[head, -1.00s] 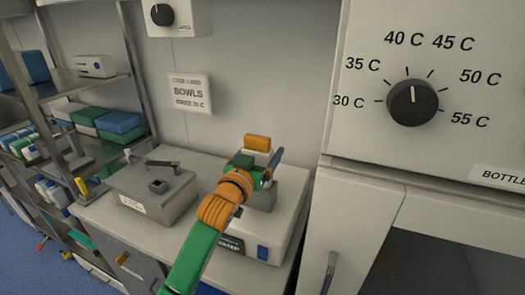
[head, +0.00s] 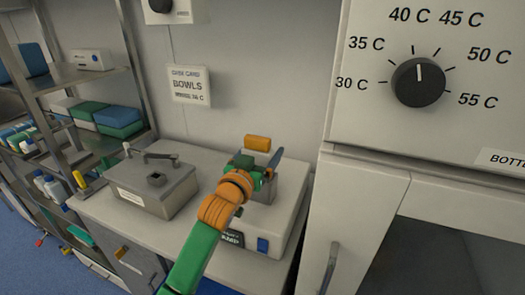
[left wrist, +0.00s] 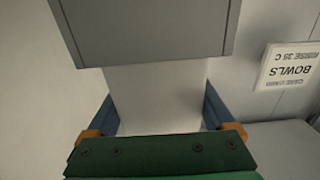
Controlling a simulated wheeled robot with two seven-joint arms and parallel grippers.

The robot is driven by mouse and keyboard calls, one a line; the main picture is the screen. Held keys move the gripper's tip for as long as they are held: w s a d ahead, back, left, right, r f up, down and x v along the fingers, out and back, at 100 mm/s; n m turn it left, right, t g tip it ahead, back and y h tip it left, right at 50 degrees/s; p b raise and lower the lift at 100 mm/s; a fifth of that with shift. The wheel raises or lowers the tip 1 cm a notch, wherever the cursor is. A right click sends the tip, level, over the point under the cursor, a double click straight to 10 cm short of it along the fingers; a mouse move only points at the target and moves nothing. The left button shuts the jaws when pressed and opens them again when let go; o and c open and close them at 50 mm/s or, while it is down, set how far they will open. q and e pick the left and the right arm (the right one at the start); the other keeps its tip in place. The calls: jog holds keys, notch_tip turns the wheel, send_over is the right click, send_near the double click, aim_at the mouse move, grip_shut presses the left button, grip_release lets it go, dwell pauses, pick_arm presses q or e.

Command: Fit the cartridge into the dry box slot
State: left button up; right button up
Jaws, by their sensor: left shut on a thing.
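My left gripper (head: 257,165) is over the white dry box (head: 287,212) on the counter. Its orange and blue finger parts show in the head view. In the left wrist view the gripper (left wrist: 160,118) is shut on a pale piece (left wrist: 158,95), which appears to be the cartridge's grip. A wider grey block (left wrist: 150,28) lies just beyond the fingertips there, apparently the cartridge's body. In the head view a grey block (head: 269,188) shows just below the fingers, partly hidden by my arm. I cannot make out the slot or whether the cartridge touches it. My right gripper is not in view.
A grey lidded metal bath (head: 160,195) stands left of the dry box. A large white cabinet (head: 365,195) with a dial (head: 418,82) rises close on the right. A shelf rack (head: 80,95) is at the left. A bowls sign (head: 189,85) hangs on the back wall.

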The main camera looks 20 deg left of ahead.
pick_arm(q)
jog(key=shift+f+b, duration=0.75)
jog(key=shift+f, duration=0.45)
jog(key=o, duration=1.4)
